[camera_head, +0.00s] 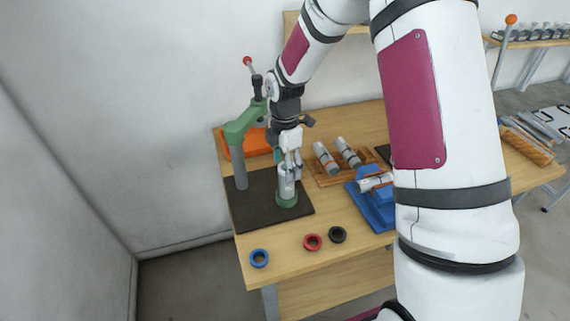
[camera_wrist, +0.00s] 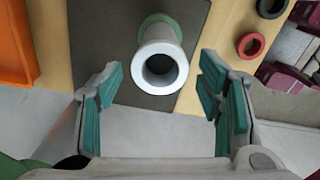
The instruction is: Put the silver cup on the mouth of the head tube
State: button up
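The head tube (camera_head: 286,186) stands upright in a green holder (camera_head: 287,201) on a dark mat; it also shows in the wrist view (camera_wrist: 161,32). A wider, pale silver-grey collar (camera_wrist: 160,52) rings its mouth and looks like the silver cup, seated there. The hole in its middle is open and dark. My gripper (camera_head: 289,170) is over the tube's top, pointing down. In the wrist view my gripper (camera_wrist: 161,80) has its teal-padded fingers wide apart, one on each side of the collar, with gaps to both. Nothing is between the pads.
Blue (camera_head: 259,258), red (camera_head: 312,242) and black (camera_head: 337,234) rings lie along the table's front edge. A green press (camera_head: 238,150) rises left of the tube. An orange tray (camera_head: 250,143) lies behind. Tubes on a wooden rack (camera_head: 323,172) and a blue fixture (camera_head: 369,203) are right.

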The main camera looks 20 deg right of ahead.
jog(key=shift+r, duration=0.1)
jog(key=s+r+m+t+b, duration=0.1)
jog(key=s+r+m, duration=0.15)
jog(key=r, duration=0.75)
jog(key=s+r+m+b, duration=0.1)
jog(key=s+r+m, duration=0.15)
jog(key=r, duration=0.65)
jog(key=s+r+m+t, duration=0.2)
jog(key=s+r+m, duration=0.1)
jog(key=s+m, duration=0.4)
jog(key=s+r+m+t, duration=0.2)
jog(key=s+m, duration=0.6)
jog(key=s, duration=0.5)
jog(key=shift+s+d+r+m+t, duration=0.15)
jog(key=shift+d+r+m+t, duration=0.15)
jog(key=shift+r, duration=0.3)
jog(key=shift+w+f, duration=0.2)
